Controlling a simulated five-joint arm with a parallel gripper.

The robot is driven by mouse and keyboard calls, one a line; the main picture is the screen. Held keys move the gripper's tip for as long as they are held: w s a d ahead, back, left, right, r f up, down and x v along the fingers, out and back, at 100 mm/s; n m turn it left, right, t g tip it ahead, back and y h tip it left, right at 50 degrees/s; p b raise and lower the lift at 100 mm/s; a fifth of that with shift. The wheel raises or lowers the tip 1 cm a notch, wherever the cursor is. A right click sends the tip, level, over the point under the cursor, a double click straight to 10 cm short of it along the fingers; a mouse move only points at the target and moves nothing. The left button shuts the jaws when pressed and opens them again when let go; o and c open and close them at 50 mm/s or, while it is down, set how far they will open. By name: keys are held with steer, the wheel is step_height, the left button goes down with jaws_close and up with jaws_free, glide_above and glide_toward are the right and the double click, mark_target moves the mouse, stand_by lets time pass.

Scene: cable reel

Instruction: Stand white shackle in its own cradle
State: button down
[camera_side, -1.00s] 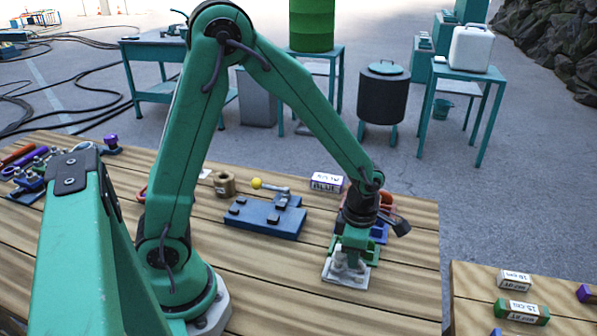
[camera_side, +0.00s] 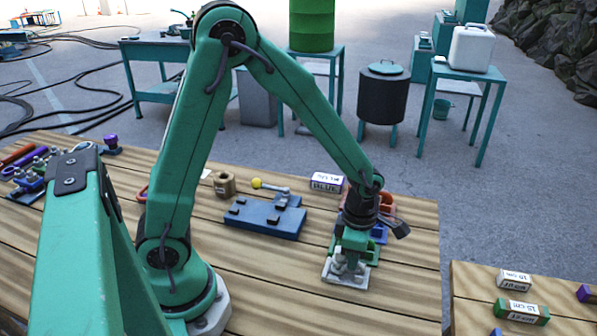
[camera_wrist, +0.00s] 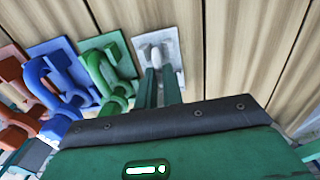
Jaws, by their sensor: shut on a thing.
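The white cradle (camera_side: 340,277) is a pale plate at the near end of a row of coloured cradles. It also shows in the wrist view (camera_wrist: 172,41). My gripper (camera_side: 350,250) is directly over it, pointing down. In the wrist view my gripper (camera_wrist: 160,75) is shut on the white shackle (camera_wrist: 154,53), whose pale rounded end shows at the fingertips over the plate. The fingers hide the rest of the shackle, and I cannot tell whether it touches the cradle.
Right beside the white cradle, a green shackle (camera_wrist: 108,78) is in a green cradle, then a blue shackle (camera_wrist: 55,88) and a reddish one (camera_wrist: 15,85). The front planks are clear.

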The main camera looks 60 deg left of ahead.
steer(key=shift+f, duration=0.2)
steer(key=c, duration=1.5)
jaws_free()
steer(key=shift+o, duration=0.2)
steer(key=shift+r, duration=0.1)
steer(key=shift+r, duration=3.8)
